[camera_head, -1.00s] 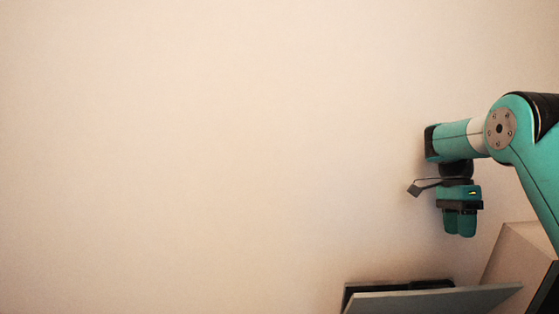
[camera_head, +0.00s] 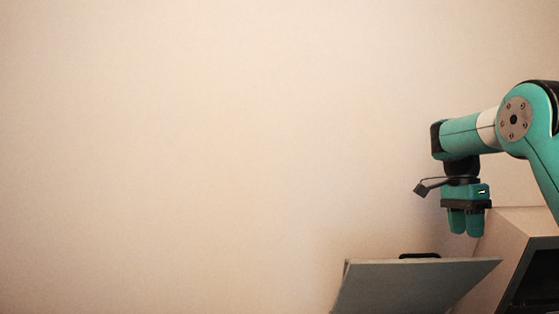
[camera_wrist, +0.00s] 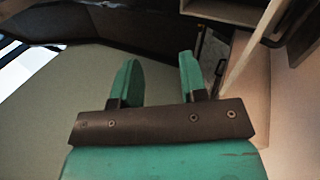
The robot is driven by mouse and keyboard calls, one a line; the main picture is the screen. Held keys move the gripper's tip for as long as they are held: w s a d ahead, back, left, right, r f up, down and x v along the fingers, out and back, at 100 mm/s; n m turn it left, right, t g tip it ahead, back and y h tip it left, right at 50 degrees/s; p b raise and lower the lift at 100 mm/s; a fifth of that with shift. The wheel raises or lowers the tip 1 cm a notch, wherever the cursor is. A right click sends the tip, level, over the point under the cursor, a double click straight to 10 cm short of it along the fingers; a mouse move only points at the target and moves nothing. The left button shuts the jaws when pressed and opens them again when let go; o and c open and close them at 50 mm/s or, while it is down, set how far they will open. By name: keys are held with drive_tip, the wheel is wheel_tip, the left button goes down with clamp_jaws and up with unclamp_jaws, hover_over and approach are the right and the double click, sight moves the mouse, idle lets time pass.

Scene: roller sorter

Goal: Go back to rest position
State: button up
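My gripper (camera_head: 466,234) hangs from my teal arm at the right of the head view, pointing down. In the wrist view its two teal fingers (camera_wrist: 158,62) stand apart with nothing between them. In the head view it hangs above a flat grey-green panel (camera_head: 410,286) and in front of the pale wall, apart from the panel in the picture. The exact height above the panel cannot be told.
The panel has a black handle (camera_head: 420,256) at its far edge. A pale box-like cabinet (camera_head: 500,240) with a dark opening stands at the lower right, close to my arm. A bare wall (camera_head: 180,150) fills the left and middle.

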drive_tip(key=s+a+r+n+t+b, duration=0.1)
drive_tip(key=s+a+n+t+b, duration=0.2)
drive_tip(key=a+n, duration=0.4)
drive_tip(key=s+a+r+n+t+b, duration=0.1)
drive_tip(key=s+a+r+n+b, duration=0.1)
drive_tip(key=s+a+n, duration=0.4)
drive_tip(key=s+a+f+n+y+b, duration=0.1)
drive_tip(key=s+a+n, duration=0.4)
drive_tip(key=s, duration=0.5)
drive_tip(key=s+a+f+n+t+y+b, duration=0.1)
drive_tip(key=s+a+f+n+y+b, duration=0.1)
drive_tip(key=s+a+n, duration=0.4)
drive_tip(key=s+a+y, duration=0.1)
drive_tip(key=s+a, duration=0.3)
drive_tip(key=shift+f+b, duration=0.2)
drive_tip(key=shift+b, duration=0.15)
